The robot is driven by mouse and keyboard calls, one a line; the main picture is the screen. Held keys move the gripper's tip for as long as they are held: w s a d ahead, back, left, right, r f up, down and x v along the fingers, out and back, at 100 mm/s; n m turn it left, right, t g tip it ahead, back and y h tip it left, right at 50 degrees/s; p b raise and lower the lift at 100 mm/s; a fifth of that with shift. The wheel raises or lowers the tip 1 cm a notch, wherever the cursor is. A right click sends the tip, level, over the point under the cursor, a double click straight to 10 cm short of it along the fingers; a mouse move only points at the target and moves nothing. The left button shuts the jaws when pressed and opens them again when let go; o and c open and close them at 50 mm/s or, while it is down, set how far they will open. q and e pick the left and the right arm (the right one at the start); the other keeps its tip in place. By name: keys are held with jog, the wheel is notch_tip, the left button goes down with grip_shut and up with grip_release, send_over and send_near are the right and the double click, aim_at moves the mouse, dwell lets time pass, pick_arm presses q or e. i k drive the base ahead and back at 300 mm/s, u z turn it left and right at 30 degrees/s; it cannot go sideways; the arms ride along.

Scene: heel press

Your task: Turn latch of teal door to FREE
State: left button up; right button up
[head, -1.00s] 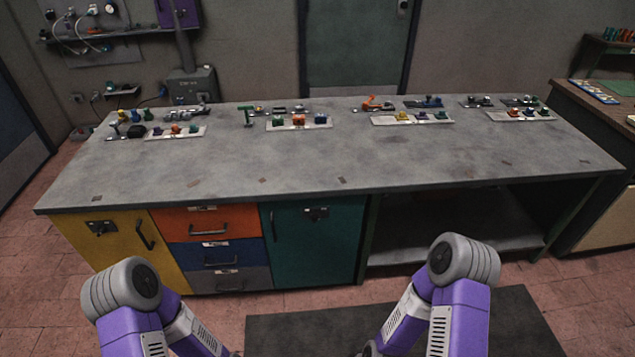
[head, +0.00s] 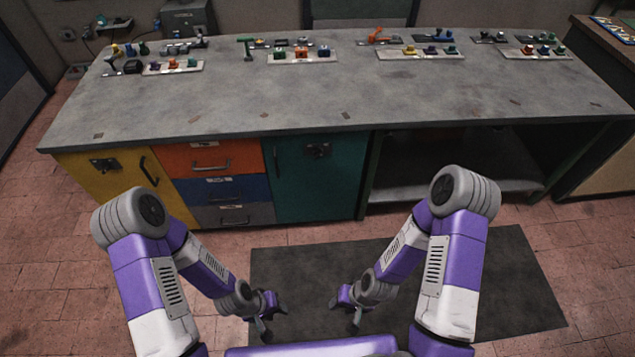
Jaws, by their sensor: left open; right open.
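The teal door (head: 312,188) is on the bench front, right of the drawers, and looks closed. Its latch (head: 317,150) is a dark piece near the top; its setting is too small to read. A dark vertical handle (head: 276,160) sits at the door's left edge. My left gripper (head: 276,317) is open and empty, low over the dark mat. My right gripper (head: 344,312) is open and empty, also over the mat. Both are well in front of the door and apart from it.
Left of the teal door are a yellow door (head: 118,178) with its own latch and orange, blue and grey drawers (head: 212,187). An open shelf bay (head: 450,175) lies to the right. The grey benchtop (head: 330,95) holds small parts at the back. The floor mat (head: 500,290) is clear.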

aim_at(319, 152)
jog(key=u, duration=0.4)
jog(key=i, duration=1.2)
jog(key=u, duration=0.05)
